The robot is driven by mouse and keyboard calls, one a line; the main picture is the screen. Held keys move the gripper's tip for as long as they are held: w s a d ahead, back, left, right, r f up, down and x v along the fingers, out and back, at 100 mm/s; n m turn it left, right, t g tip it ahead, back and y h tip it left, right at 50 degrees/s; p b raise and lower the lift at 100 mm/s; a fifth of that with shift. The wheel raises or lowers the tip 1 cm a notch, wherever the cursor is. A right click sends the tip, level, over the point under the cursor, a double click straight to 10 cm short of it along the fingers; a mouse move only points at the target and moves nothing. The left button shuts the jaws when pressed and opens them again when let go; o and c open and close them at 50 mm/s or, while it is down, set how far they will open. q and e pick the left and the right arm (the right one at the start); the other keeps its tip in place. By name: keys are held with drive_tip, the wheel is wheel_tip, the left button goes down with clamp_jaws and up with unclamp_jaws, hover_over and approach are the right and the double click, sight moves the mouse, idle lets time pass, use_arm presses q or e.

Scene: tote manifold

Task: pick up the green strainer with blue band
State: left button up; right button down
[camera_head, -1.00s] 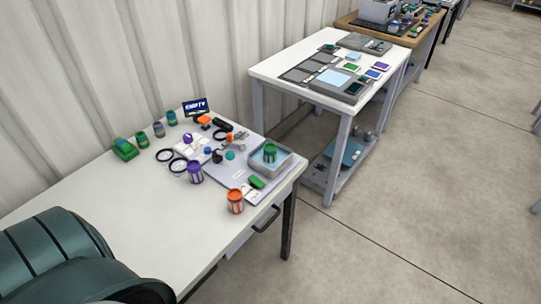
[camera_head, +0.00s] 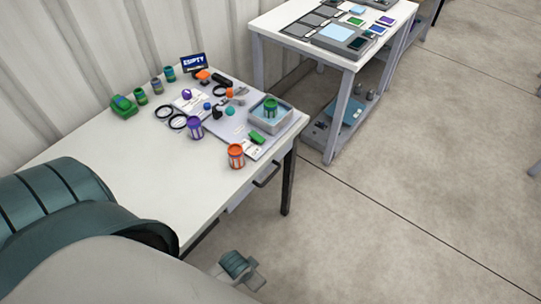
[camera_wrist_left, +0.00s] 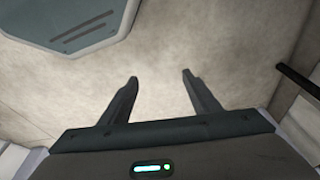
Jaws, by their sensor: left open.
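A green slotted cup-like strainer (camera_head: 270,108) stands upright in the grey tray at the table's right end in the head view. A blue band on it is too small to make out. Several small green-and-blue cylinders, one of them here (camera_head: 157,87), stand in a row near the wall; I cannot tell whether one is a strainer. My left gripper (camera_wrist_left: 160,77) is open and empty in the left wrist view, with bare floor beyond its fingers. No strainer shows in that view.
The white table (camera_head: 105,162) is bare at its left part. A purple cup (camera_head: 195,128) and an orange cup (camera_head: 236,156) stand near the tray (camera_head: 285,124). A second table (camera_head: 275,22) stands behind.

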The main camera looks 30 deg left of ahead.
use_arm(q)
drive_tip(key=w+r+t+h, duration=0.1)
drive_tip(key=w+r, duration=0.7)
drive_tip(key=w, duration=0.2)
drive_tip(key=w+r+t, duration=0.1)
drive_tip(key=w+r, duration=0.6)
drive_tip(key=w, duration=0.3)
drive_tip(key=n+y, duration=0.2)
drive_tip(key=n, duration=0.2)
approach(271, 104)
drive_tip(key=w+v, duration=0.1)
drive_tip(key=v, duration=0.5)
drive_tip(key=shift+s+d+r, duration=0.2)
drive_tip(key=shift+s+r, duration=0.05)
drive_tip(key=shift+f, duration=0.1)
drive_tip(key=p+x, duration=0.3)
drive_tip(key=x, duration=0.9)
drive_tip(key=shift+s+a+f, duration=0.1)
drive_tip(key=shift+s, duration=0.05)
